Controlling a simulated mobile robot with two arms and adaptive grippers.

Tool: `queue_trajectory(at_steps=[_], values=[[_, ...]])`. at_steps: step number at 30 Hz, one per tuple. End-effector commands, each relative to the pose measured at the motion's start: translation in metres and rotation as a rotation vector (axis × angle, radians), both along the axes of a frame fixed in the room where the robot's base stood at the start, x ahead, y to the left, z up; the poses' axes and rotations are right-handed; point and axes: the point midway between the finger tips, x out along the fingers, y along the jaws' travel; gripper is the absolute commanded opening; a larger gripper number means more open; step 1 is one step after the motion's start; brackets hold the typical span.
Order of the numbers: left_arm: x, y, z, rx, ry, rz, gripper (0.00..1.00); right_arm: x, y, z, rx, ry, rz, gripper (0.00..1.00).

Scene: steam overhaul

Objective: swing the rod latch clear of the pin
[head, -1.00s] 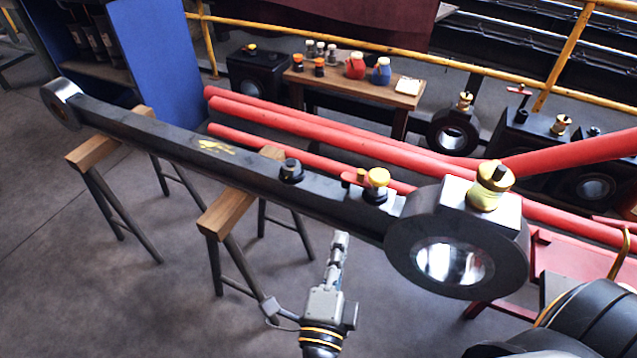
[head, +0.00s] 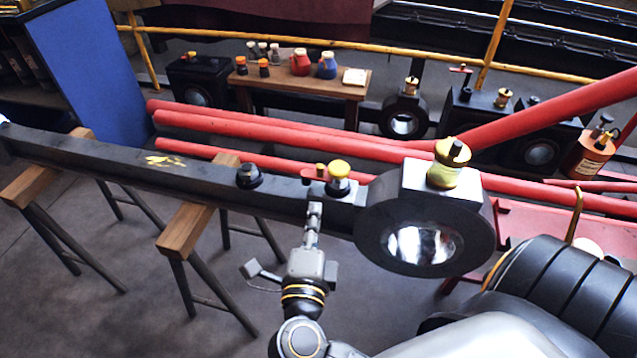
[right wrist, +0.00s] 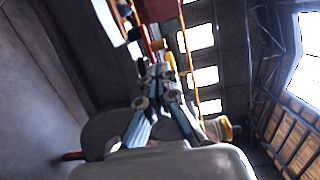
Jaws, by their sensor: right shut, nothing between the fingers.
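The long dark rod (head: 210,184) lies across two trestles and ends at the right in a big ring (head: 372,238) with a bright bore. I cannot tell which part is the pin. My right gripper (head: 314,208) is shut and empty, its tips against or just before the rod's near side, below the latch. In the right wrist view its fingers (right wrist: 160,72) point toward a red piece and yellow knob. My left gripper is not in view.
A brass cup (head: 449,170) stands on the ring's block, right of the gripper. A black fitting (head: 249,175) sits on the rod to the left. Red pipes (head: 270,130) run behind, with a bench (head: 300,84) of jars beyond. Floor is clear before the rod.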

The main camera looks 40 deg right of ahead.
Motion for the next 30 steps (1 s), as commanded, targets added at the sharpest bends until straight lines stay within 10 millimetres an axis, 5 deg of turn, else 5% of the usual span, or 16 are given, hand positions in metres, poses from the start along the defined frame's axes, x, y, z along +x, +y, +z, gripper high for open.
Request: queue_trajectory(at_steps=[12, 30], values=[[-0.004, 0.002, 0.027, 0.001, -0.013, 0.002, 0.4, 0.056, -0.048, -0.001, -0.004, 0.0, 0.001, 0.0], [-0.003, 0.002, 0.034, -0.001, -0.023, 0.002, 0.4, 0.063, -0.056, 0.0, -0.007, 0.003, 0.018, 0.0]])
